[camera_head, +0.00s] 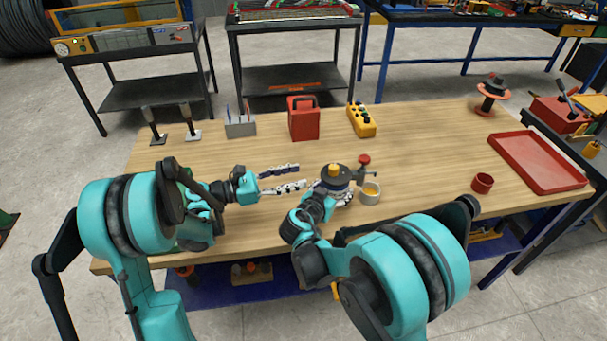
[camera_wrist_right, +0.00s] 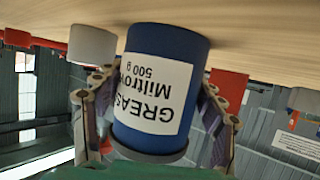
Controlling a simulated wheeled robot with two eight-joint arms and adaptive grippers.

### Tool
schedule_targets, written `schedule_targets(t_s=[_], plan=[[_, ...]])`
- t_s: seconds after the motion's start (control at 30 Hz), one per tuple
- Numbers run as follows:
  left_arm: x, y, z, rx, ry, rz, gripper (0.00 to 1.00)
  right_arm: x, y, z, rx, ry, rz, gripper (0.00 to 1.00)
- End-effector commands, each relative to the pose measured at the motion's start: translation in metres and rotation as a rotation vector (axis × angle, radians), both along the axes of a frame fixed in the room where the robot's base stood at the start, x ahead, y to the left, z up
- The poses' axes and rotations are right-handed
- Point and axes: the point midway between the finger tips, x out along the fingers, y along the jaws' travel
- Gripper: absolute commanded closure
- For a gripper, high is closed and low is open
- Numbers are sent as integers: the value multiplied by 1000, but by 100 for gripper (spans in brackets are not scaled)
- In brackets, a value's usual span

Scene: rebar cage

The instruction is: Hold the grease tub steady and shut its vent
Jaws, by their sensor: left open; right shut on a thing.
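The grease tub (camera_wrist_right: 160,85) is dark blue with a white label and appears upside down in the right wrist view. In the head view the grease tub (camera_head: 336,184) shows from above, upright on the wooden table, with a yellow piece (camera_head: 335,169) on top. I cannot tell whether this is the vent or how it is set. My right gripper (camera_wrist_right: 158,105) is shut on the tub, one finger on each side. My left gripper (camera_head: 302,175) is open and empty just left of the tub, its fingers pointing at it. The tub's near side is partly hidden by my right gripper.
A pale cup (camera_head: 370,197) with yellow contents stands close right of the tub, by a red-knobbed fitting (camera_head: 364,160). A red cup (camera_head: 483,183) and red tray (camera_head: 550,172) lie further right. A red box (camera_head: 303,122) and yellow button box (camera_head: 362,121) stand behind.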

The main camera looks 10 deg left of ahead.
Motion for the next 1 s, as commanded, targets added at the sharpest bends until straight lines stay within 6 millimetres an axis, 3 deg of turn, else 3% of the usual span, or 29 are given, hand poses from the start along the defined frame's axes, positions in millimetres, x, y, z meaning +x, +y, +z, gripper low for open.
schedule_targets(t_s=[0.37,0.6,0.77,0.87,1.0], plan=[[6,1,-1,0,0,-30,55,0,1,0,1,0,1,88],[37,7,-2,0,0,-259,55,0,0,0,0,0,1,88],[45,10,-2,0,0,-369,55,0,0,0,0,0,1,88],[46,5,-1,0,0,-392,55,0,0,0,0,0,0,88],[46,-17,-1,0,0,-396,55,0,0,0,0,0,0,88]])
